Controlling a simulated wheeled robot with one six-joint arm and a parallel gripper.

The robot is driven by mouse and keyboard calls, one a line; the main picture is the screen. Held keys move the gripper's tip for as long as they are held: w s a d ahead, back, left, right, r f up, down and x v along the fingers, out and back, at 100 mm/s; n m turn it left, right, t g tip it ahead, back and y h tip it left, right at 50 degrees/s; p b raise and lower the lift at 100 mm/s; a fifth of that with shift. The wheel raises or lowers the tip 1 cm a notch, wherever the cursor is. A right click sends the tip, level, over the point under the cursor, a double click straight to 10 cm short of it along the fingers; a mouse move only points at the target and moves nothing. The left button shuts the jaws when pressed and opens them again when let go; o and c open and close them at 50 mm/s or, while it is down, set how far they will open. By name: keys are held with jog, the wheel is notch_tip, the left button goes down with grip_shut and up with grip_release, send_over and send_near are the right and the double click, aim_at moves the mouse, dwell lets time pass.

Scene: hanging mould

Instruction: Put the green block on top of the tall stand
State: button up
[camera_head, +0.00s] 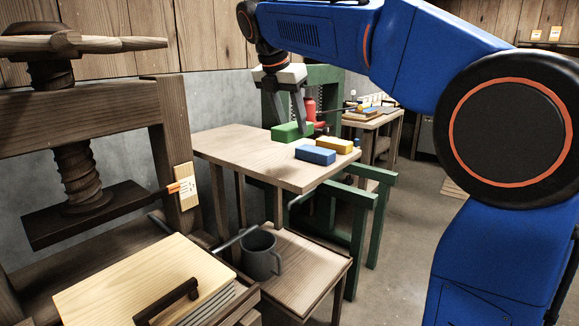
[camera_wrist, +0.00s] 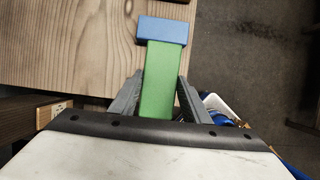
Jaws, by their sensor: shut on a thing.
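The green block (camera_head: 288,133) is at the far side of the raised wooden tabletop (camera_head: 235,152) in the head view. My gripper (camera_head: 290,125) reaches down from above, with its fingers on the block's two sides. In the wrist view the green block (camera_wrist: 161,85) lies lengthwise between the fingers of my gripper (camera_wrist: 161,80). I cannot tell whether the block touches the tabletop. A blue block (camera_head: 315,154) lies nearer, also seen past the green block's end in the wrist view (camera_wrist: 162,29). I cannot tell which piece is the tall stand; the raised table is one tall support in view.
A yellow block (camera_head: 334,145) lies beside the blue one. A grey mug (camera_head: 261,255) stands on a lower wooden surface (camera_head: 318,262). A wooden screw press (camera_head: 80,190) fills the left. The tabletop's near left part is clear.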

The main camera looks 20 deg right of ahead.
aim_at(282, 128)
jog(key=f, duration=0.9)
jog(key=shift+a+f, duration=0.2)
jog(key=shift+f, duration=0.15)
jog(key=o, duration=1.1)
jog(key=shift+f, duration=0.1)
jog(key=v, duration=1.2)
